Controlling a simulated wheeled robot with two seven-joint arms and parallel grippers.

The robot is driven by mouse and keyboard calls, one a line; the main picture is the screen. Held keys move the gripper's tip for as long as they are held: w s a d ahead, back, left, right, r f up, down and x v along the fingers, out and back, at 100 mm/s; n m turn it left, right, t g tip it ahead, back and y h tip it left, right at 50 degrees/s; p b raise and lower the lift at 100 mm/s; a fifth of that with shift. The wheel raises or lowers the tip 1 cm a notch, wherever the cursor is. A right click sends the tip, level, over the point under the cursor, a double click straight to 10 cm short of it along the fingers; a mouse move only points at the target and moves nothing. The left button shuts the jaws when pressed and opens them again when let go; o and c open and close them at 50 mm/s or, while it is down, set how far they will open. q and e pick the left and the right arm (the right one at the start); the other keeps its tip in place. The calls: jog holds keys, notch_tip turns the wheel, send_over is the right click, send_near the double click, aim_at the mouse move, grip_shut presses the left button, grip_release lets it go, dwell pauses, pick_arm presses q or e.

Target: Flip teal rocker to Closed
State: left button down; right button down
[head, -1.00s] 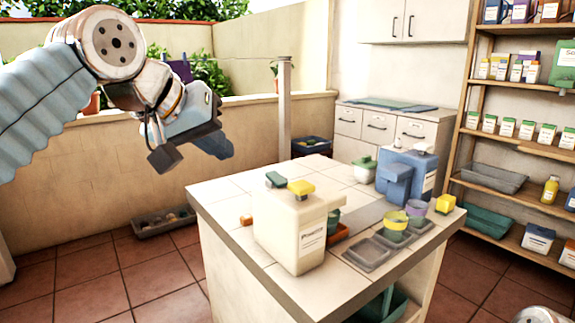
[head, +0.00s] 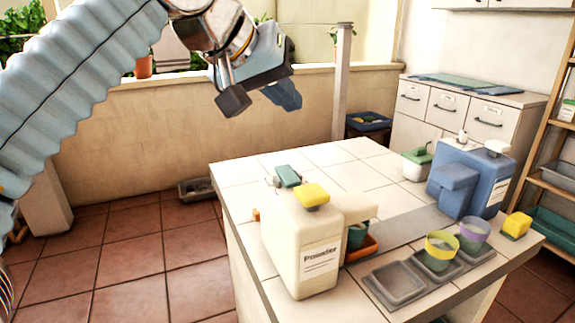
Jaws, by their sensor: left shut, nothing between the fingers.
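A cream dispenser labelled Powder (head: 312,250) stands upright on the tiled counter (head: 240,176). On its top sit a teal rocker (head: 287,176) and, beside it to the right, a yellow block (head: 312,195). I cannot tell the rocker's set position from here. My left gripper (head: 285,97) is shut and empty. It hangs in the air above the counter's far left side, apart from the dispenser and its rocker.
A blue dispenser (head: 480,178) and a green-lidded jar (head: 417,163) stand at the counter's right. Grey trays (head: 395,284), a yellow-rimmed cup (head: 440,246) and a purple-rimmed cup (head: 474,230) are in front of it. A post (head: 341,85) stands behind. The far left tiles are clear.

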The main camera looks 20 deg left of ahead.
pick_arm(q)
jog(key=f, duration=0.1)
jog(key=b, duration=0.3)
send_over(281, 171)
jog(key=f, duration=0.6)
jog(key=shift+s+d+f, duration=0.15)
jog(key=shift+d, duration=0.05)
jog(key=shift+a+f+b, duration=0.15)
jog(key=shift+f+b, duration=0.15)
jog(key=shift+f, duration=0.35)
dwell(0.9)
jog(key=shift+f, duration=0.35)
jog(key=shift+w+a+f+b, duration=0.1)
jog(key=shift+w+f+b, duration=0.1)
jog(key=shift+f+b, duration=0.3)
dwell(0.4)
jog(key=shift+r, duration=0.15)
jog(key=shift+s+r+p, duration=0.1)
jog(key=shift+r+p, duration=0.65)
jog(key=shift+r, duration=0.05)
